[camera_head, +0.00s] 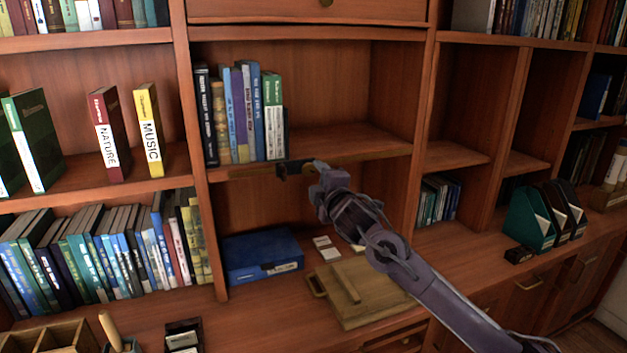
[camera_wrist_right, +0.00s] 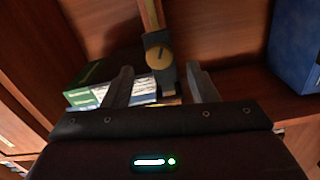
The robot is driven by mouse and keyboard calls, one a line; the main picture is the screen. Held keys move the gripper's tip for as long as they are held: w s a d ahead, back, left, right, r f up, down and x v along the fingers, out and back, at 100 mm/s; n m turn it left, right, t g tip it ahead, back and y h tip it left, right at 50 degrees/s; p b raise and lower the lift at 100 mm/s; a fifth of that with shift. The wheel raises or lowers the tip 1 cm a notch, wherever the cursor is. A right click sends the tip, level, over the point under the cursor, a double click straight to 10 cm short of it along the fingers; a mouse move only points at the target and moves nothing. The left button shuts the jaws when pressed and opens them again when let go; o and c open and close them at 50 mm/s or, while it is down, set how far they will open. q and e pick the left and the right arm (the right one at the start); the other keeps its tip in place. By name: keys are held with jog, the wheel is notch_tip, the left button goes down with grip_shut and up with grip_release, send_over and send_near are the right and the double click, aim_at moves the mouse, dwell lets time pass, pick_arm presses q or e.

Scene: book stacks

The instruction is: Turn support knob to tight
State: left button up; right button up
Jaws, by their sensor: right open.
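The support knob (camera_wrist_right: 159,57) is a round brass-coloured disc with a slot, on a dark bracket, in the right wrist view. In the head view the dark bracket (camera_head: 290,168) sits at the front edge of the middle shelf (camera_head: 345,152), just beside my gripper tip. My right gripper (camera_head: 312,170) reaches up to the shelf edge from the lower right. In the wrist view its two fingers (camera_wrist_right: 160,88) are apart, with the knob beyond and between them, seemingly not touched. My left gripper is not in view.
Several books (camera_head: 240,112) stand on the shelf above the bracket. Below are a blue box (camera_head: 262,256) and a wooden box with a handle (camera_head: 360,293) on the counter. A vertical divider (camera_head: 195,130) stands left of the gripper. The shelf's right half is bare.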

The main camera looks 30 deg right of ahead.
jog(key=shift+b+v, duration=0.45)
jog(key=shift+v, duration=1.55)
